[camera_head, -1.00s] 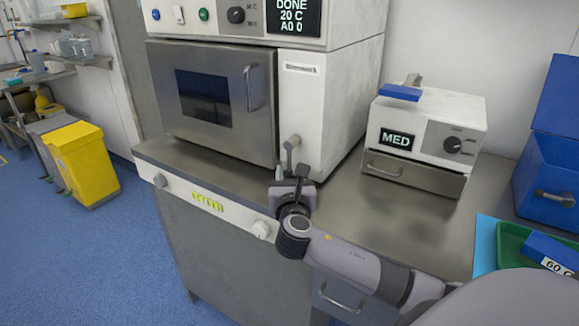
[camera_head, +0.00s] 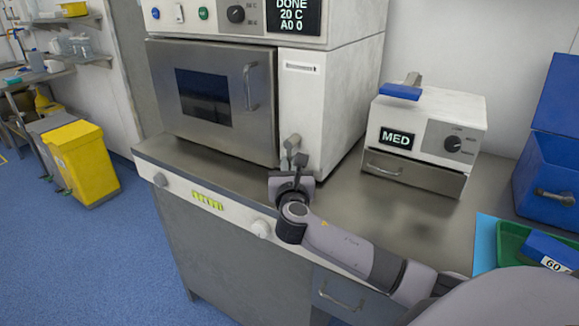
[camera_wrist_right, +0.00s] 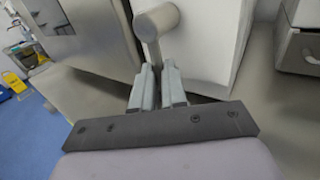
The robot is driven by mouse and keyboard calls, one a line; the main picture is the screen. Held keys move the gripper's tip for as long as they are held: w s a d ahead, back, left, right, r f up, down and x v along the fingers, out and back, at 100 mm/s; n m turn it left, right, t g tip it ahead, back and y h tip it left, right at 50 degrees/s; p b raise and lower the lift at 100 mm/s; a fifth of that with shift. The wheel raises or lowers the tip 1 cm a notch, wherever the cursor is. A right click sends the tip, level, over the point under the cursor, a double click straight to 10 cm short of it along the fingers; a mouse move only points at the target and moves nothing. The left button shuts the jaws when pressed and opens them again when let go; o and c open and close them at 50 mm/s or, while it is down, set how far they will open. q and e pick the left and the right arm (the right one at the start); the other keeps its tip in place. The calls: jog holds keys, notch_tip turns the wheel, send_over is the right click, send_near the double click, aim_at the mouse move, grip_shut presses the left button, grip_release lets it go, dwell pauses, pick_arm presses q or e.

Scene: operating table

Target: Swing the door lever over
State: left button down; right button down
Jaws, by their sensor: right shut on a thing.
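The door lever (camera_head: 290,145) is a short grey handle on the white panel right of the oven-like machine's steel door (camera_head: 222,100). The door has a dark window and looks closed. In the right wrist view the lever (camera_wrist_right: 157,20) shows a round hub with a bar pointing down between my fingers. My right gripper (camera_head: 299,160) is at the lower end of the lever, shut on it. In the right wrist view its fingers (camera_wrist_right: 158,80) stand on either side of the bar's end, which they partly hide. My left gripper is not in view.
A small white device (camera_head: 425,130) marked MED stands right on the steel counter (camera_head: 365,215). A blue box (camera_head: 548,180) and a green tray (camera_head: 512,243) are farther right. A yellow bin (camera_head: 82,160) stands on the floor at left.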

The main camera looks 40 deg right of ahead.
jog(key=shift+f+b, duration=0.35)
jog(key=shift+b, duration=0.05)
jog(key=m+b, duration=0.1)
jog(key=b, duration=0.1)
jog(key=w+m+t+h+b, duration=0.1)
jog(key=b, duration=0.2)
jog(key=w+a+m+h+b, duration=0.1)
jog(key=m+b, duration=0.1)
jog(key=b, duration=0.1)
jog(key=shift+f+t, duration=0.25)
jog(key=shift+t, duration=0.05)
jog(key=shift+w+r+m+h+b, duration=0.15)
jog(key=shift+m+h+b, duration=0.15)
jog(key=shift+m+b, duration=0.55)
jog(key=shift+w+a+r+m+h+b, duration=0.25)
jog(key=shift+m+b, duration=0.2)
jog(key=shift+b, duration=0.65)
jog(key=shift+r+h, duration=0.1)
jog(key=shift+h, duration=0.15)
jog(key=shift+m, duration=0.3)
jog(key=c, duration=1.2)
grip_release()
jog(key=shift+w, duration=0.1)
jog(key=shift+d+r, duration=0.1)
jog(key=shift+r, duration=0.05)
